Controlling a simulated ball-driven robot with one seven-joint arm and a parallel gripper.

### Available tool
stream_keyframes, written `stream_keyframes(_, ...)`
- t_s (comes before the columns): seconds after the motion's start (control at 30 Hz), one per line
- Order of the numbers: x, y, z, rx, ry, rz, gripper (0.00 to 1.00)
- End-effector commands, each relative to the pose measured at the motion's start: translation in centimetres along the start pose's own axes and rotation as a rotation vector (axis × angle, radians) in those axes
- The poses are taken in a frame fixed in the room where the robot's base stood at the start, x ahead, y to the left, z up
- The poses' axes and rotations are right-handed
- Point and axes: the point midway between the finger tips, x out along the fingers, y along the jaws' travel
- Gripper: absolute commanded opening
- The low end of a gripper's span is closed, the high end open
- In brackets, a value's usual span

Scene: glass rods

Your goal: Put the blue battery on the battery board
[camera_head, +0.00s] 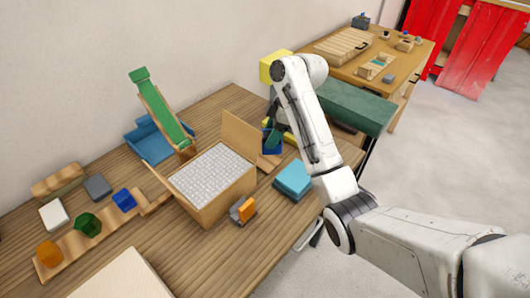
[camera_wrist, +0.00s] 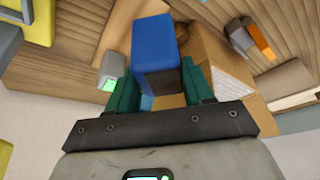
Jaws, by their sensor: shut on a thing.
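My gripper (camera_head: 272,134) is shut on a blue block, which I take as the blue battery (camera_head: 272,146). In the wrist view the blue battery (camera_wrist: 153,48) sits between the green fingers of my gripper (camera_wrist: 160,82). It is held behind the white-filled wooden box, near a small wooden piece (camera_head: 267,163) on the table. I cannot tell whether it touches that piece. I cannot tell for sure which thing is the battery board. A long wooden board (camera_head: 62,254) at the left carries orange, green and blue blocks.
The open box (camera_head: 208,207) with white filling stands mid-table. A light-blue block (camera_head: 294,179) and a grey-and-orange piece (camera_head: 243,210) lie in front. A green slide (camera_head: 163,110) and a blue tray (camera_head: 150,146) stand behind. In the wrist view, a grey device (camera_wrist: 109,72) is beside the battery.

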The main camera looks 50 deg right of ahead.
Motion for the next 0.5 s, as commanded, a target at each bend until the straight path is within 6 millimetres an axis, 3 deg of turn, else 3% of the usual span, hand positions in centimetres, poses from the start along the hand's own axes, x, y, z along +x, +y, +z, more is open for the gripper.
stream_keyframes(0.03, 1.3, 0.4, 0.1, -0.003, 0.002, 0.001, 0.08)
stream_keyframes(0.17, 3.1, 1.9, 0.1, -0.001, 0.001, -0.001, 0.08)
stream_keyframes(0.5, 5.0, 3.5, 0.2, 0.000, -0.001, 0.000, 0.08)
